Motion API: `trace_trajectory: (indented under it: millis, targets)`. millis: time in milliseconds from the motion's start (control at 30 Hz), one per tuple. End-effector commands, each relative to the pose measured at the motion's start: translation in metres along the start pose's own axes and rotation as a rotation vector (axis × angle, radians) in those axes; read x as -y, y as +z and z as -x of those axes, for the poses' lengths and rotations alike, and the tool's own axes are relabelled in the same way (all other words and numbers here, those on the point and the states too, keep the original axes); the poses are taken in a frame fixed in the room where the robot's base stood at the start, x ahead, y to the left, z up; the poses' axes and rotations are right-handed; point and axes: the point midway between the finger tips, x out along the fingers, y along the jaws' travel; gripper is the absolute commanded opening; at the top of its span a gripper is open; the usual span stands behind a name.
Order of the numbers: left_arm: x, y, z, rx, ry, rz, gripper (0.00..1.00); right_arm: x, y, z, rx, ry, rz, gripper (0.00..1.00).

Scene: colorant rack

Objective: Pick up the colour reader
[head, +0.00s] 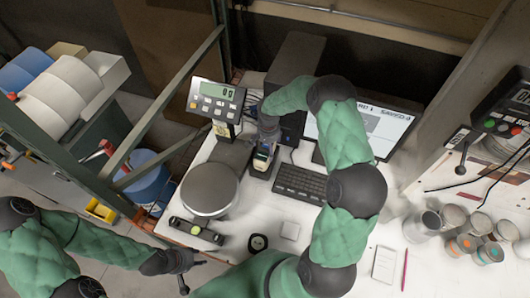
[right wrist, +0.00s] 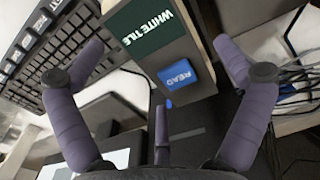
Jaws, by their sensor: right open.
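The colour reader (head: 262,158) stands near a dark box, between the round scale and the keyboard in the head view. In the right wrist view, I take the block with a green "WHITE TILE" label and a blue "READ" button (right wrist: 180,75) to be the reader and its stand. My right gripper (right wrist: 160,52) is open, its fingers spread on either side of this block. In the head view the right gripper (head: 267,135) is just above the reader and partly hides it. My left gripper (head: 192,274) is empty at the lower left, fingers apart, away from the reader.
The scale (head: 209,188) with its display (head: 215,100) stands left of the reader. The keyboard (head: 300,184) and monitor (head: 365,125) are to its right. Several cans (head: 422,226) stand at the table's right. A green frame post (head: 170,95) rises between left arm and table.

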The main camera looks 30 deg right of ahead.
Motion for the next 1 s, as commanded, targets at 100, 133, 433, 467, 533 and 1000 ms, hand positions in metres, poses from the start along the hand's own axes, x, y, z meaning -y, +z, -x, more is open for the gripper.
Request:
trace_trajectory:
  millis: [100,133,433,467,533,1000]
  targets:
    - [-0.002,0.0,0.006,0.0,0.0,0.0,0.4,0.0,0.001,-0.016,0.001,0.001,0.0,1.0]
    - [-0.002,0.0,0.007,0.0,0.0,0.0,0.4,0.0,0.001,-0.019,0.002,0.001,-0.001,1.0]
    - [-0.003,0.0,0.007,0.0,0.0,0.0,0.4,0.0,0.001,-0.03,0.0,-0.001,-0.001,1.0]
    - [-0.003,0.0,0.007,0.0,0.0,0.0,0.4,0.0,0.001,-0.03,0.0,-0.001,0.0,1.0]
    - [-0.003,0.0,0.007,0.0,0.0,0.0,0.4,0.0,0.001,-0.03,0.0,0.0,0.0,0.92]
    - [-0.003,0.0,0.008,0.0,0.0,0.0,0.4,0.001,0.0,-0.028,-0.003,-0.002,-0.001,0.26]
